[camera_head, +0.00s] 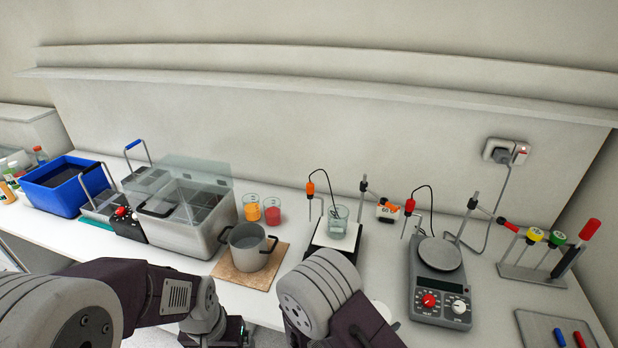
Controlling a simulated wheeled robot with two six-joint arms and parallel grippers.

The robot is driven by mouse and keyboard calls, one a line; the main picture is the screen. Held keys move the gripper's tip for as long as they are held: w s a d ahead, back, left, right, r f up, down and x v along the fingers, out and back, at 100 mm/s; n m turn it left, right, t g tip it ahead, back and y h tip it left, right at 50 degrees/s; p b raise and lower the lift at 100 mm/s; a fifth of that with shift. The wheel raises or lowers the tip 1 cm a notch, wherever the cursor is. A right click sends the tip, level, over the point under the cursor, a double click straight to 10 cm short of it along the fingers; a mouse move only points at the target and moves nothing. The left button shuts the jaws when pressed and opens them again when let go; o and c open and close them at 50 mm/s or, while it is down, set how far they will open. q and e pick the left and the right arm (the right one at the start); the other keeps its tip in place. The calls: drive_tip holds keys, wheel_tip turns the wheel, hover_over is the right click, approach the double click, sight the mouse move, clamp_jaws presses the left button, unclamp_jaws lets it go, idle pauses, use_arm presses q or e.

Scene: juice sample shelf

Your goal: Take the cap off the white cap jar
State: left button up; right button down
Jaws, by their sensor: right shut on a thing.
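A pale round shape (382,309) shows on the bench just right of my right forearm. It may be the white cap jar or its cap, but too little of it shows to tell. My right arm comes in at the bottom middle. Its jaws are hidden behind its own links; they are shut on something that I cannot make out. My left arm reaches in from the left, with its wrist at the bench's front edge below the pot. Its fingertips cannot be made out.
A grey pot (248,262) stands on a wooden board (232,278). Behind are orange (251,212) and red (273,215) beakers, a grey bath (207,242) and a blue bin (48,197). A stirrer with a beaker (338,222), a meter (441,305) and a rack (530,275) stand right.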

drive_tip(key=shift+s+d+r+p, duration=0.25)
drive_tip(key=shift+s+d+p, duration=0.15)
drive_tip(key=shift+d+p, duration=0.1)
use_arm(q)
drive_tip(key=shift+r, duration=0.2)
use_arm(e)
drive_tip(key=shift+s+a, duration=0.1)
drive_tip(key=shift+s, duration=0.05)
use_arm(q)
drive_tip(key=shift+s, duration=0.1)
use_arm(e)
drive_tip(key=shift+a+r+t, duration=0.1)
drive_tip(key=shift+t, duration=0.2)
